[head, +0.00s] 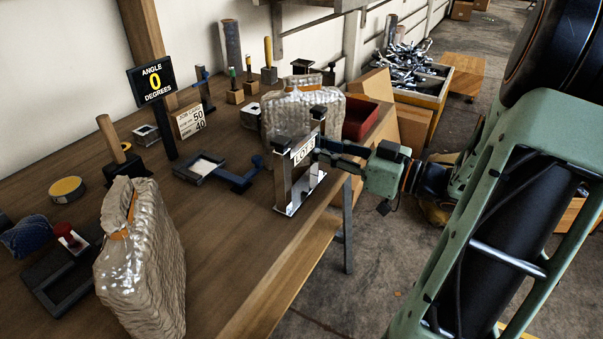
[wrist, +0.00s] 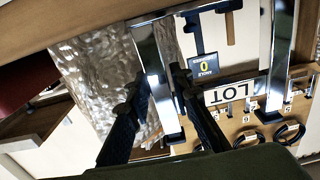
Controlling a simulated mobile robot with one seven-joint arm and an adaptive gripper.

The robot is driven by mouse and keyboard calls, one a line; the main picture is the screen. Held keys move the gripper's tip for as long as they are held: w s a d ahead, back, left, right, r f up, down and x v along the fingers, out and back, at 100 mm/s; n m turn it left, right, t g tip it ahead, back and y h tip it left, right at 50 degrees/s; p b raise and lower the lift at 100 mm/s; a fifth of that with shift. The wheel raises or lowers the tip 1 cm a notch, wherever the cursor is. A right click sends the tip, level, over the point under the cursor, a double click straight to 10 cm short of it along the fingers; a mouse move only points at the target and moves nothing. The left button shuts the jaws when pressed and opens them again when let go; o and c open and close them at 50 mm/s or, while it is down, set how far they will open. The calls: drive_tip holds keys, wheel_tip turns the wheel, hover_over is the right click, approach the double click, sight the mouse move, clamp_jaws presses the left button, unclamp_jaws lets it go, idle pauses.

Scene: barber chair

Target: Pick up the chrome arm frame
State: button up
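The chrome arm frame (head: 284,184) stands upright near the workbench's right edge, with bright posts, dark top blocks and a label reading "LOT 3". My gripper (head: 322,147) reaches it from the right, at the upper part of its nearer-right post. In the wrist view my gripper (wrist: 158,75) has its two dark fingers spread, with a chrome post of the frame (wrist: 152,50) showing between them. The fingers look apart from the post, though contact is hard to judge. The frame's second post (wrist: 282,45) is at the right of the wrist view.
A plastic-wrapped bundle (head: 285,115) stands close behind the frame, and another (head: 140,260) stands at the front left. A dark red bin (head: 359,118) is behind my gripper. A blue-handled tool (head: 235,178) lies left of the frame. Bare bench top lies in front of it.

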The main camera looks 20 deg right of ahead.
clamp_jaws()
drive_tip(key=shift+r, duration=0.1)
